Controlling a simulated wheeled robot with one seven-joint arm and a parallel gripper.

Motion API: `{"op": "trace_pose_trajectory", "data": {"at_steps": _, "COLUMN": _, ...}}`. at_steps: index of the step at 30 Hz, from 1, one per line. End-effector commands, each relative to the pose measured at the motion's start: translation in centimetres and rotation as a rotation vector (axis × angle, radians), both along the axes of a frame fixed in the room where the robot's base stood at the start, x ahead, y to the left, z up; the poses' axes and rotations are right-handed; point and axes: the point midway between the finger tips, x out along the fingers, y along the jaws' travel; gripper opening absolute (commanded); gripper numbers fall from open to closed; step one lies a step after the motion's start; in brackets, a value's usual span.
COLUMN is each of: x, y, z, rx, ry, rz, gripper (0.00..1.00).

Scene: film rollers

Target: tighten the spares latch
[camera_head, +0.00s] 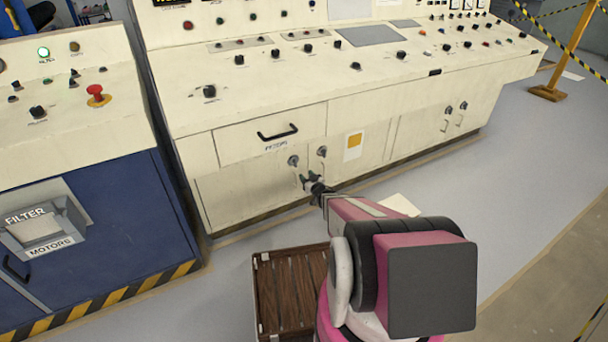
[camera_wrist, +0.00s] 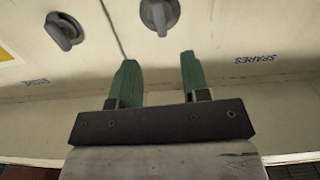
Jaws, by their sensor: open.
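A grey turn latch (camera_head: 293,160) sits on the left door of the cream console's lower front. The same latch shows at the top of the wrist view (camera_wrist: 160,14), its handle close to upright and slightly tilted. An upside-down SPARES label (camera_wrist: 256,59) is on that latch's door, to its right in the wrist view. My gripper (camera_head: 309,179) is open and empty, just below the latches in the head view. Its green fingers (camera_wrist: 157,72) stand apart, with the latch beyond their tips and no visible contact.
A second grey latch (camera_head: 322,151) is on the neighbouring door and also shows in the wrist view (camera_wrist: 64,31), its handle slanted. A drawer handle (camera_head: 278,133) sticks out above. A brown slatted crate (camera_head: 290,290) is on the floor below. A blue cabinet (camera_head: 90,230) stands left.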

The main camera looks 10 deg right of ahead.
Motion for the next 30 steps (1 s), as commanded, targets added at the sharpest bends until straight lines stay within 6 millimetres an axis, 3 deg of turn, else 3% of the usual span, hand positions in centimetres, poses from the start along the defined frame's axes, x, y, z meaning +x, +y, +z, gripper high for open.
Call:
{"op": "trace_pose_trajectory", "data": {"at_steps": 14, "x": 0.0, "y": -0.1, "z": 0.4, "rx": -0.005, "ry": 0.013, "rz": -0.016, "gripper": 0.43}}
{"op": "trace_pose_trajectory", "data": {"at_steps": 23, "x": -0.7, "y": -1.7, "z": 3.8, "rx": -0.082, "ry": 0.228, "rz": -0.207, "gripper": 0.43}}
{"op": "trace_pose_trajectory", "data": {"at_steps": 30, "x": -4.3, "y": -2.8, "z": 7.1, "rx": -0.142, "ry": 0.536, "rz": -0.369, "gripper": 0.43}}
